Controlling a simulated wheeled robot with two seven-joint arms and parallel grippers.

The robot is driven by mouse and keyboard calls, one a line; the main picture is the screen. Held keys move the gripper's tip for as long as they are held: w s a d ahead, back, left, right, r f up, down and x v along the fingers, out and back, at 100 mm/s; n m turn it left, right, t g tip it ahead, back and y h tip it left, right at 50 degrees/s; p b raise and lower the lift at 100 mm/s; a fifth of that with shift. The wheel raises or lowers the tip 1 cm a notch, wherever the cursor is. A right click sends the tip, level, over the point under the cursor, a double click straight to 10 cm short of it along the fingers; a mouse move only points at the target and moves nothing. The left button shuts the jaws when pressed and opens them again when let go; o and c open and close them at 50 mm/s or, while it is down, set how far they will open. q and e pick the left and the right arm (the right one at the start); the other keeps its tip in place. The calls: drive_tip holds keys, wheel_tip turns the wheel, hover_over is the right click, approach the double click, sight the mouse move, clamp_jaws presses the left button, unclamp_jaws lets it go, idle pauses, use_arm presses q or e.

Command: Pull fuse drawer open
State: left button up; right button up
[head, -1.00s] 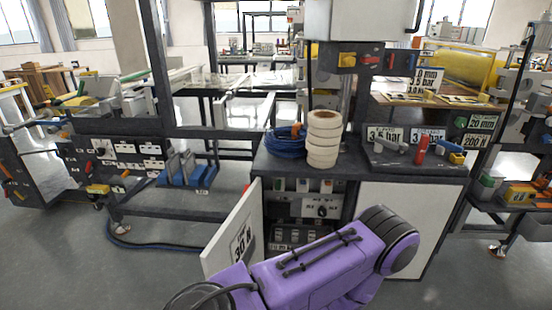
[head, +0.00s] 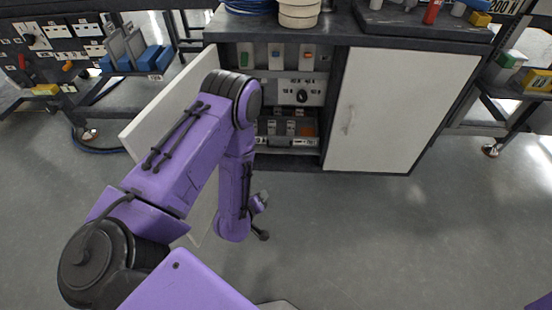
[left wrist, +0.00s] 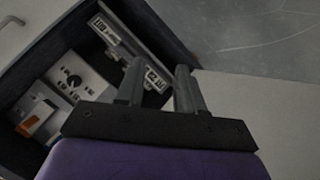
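The fuse drawer (head: 287,141) is low in the open cabinet bay, below the knob panel (head: 300,92). Small blocks show around its front, partly behind my left arm. I cannot tell if it is slightly out. In the left wrist view, the drawer's labelled strip (left wrist: 122,42) lies beyond my left gripper (left wrist: 158,67). The knob panel (left wrist: 68,82) is on the left there. My right gripper is out of view.
The open white cabinet door (head: 165,112) stands left of the bay, partly behind my left arm. A shut white door (head: 400,105) is on the right. Tape rolls (head: 299,12) stand on the cabinet top. The floor in front is clear on the right.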

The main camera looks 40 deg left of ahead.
use_arm(q)
drive_tip(key=w+a+f+n+t+b, duration=0.5)
drive_tip(key=w+f+b, duration=0.4)
drive_tip(key=w+b, duration=0.4)
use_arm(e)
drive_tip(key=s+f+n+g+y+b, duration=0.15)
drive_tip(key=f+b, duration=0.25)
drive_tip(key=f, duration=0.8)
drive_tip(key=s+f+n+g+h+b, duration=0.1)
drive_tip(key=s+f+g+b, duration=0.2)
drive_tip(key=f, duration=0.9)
use_arm(q)
drive_tip(key=w+a+r+n+t+b, duration=0.1)
drive_tip(key=w+a+t+b, duration=0.1)
drive_tip(key=w, duration=0.5)
drive_tip(key=w+a+r+n+t+b, duration=0.1)
drive_tip(key=w+a+t+b, duration=0.1)
drive_tip(key=w, duration=0.4)
drive_tip(key=shift+w+a+t+b, duration=0.3)
drive_tip(key=shift+w+a+b, duration=0.1)
drive_tip(key=shift+a, duration=0.25)
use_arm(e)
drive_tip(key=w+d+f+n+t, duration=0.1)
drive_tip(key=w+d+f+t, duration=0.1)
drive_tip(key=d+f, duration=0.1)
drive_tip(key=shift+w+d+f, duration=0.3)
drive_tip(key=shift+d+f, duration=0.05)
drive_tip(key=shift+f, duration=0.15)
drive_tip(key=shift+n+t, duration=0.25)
